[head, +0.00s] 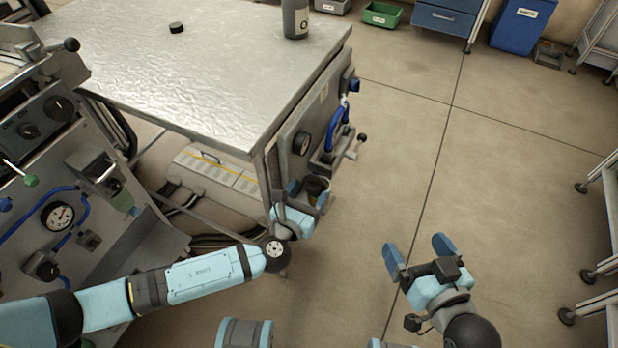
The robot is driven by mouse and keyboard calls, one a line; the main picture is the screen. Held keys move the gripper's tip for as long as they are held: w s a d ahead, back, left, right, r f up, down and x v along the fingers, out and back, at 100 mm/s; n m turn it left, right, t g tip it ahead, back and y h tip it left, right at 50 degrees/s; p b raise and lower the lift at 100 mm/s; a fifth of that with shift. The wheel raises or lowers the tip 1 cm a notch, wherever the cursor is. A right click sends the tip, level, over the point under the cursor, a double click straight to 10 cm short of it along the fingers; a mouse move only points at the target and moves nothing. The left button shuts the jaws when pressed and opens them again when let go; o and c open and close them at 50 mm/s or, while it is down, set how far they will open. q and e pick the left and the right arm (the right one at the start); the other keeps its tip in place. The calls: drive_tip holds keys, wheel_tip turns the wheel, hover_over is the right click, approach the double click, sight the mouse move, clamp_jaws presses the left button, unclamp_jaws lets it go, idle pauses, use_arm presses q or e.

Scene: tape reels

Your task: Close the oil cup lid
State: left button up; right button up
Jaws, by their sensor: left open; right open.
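I cannot make out the oil cup or its lid for sure. A small dark round part (316,184) sits low on the table's side panel, right by my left gripper, and is partly hidden by it. On the left machine, a clear greenish cup (125,202) hangs under a metal block with a black fitting. My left gripper (308,193) is open at the panel's lower end; whether it touches anything is unclear. My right gripper (420,255) is open and empty above the floor, to the right of the table.
The metal table (210,75) bears a black puck (176,28) and a grey bottle (295,18). Its side panel has a gauge (302,143), a blue hose (337,128) and a lever (358,146). Wheeled racks (605,215) stand at the right. The floor between is clear.

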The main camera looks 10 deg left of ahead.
use_arm(q)
drive_tip(key=shift+w+d, duration=0.1)
drive_tip(key=shift+w, duration=0.1)
drive_tip(key=shift+c, duration=0.5)
drive_tip(key=c, duration=0.8)
drive_tip(key=shift+r, duration=0.1)
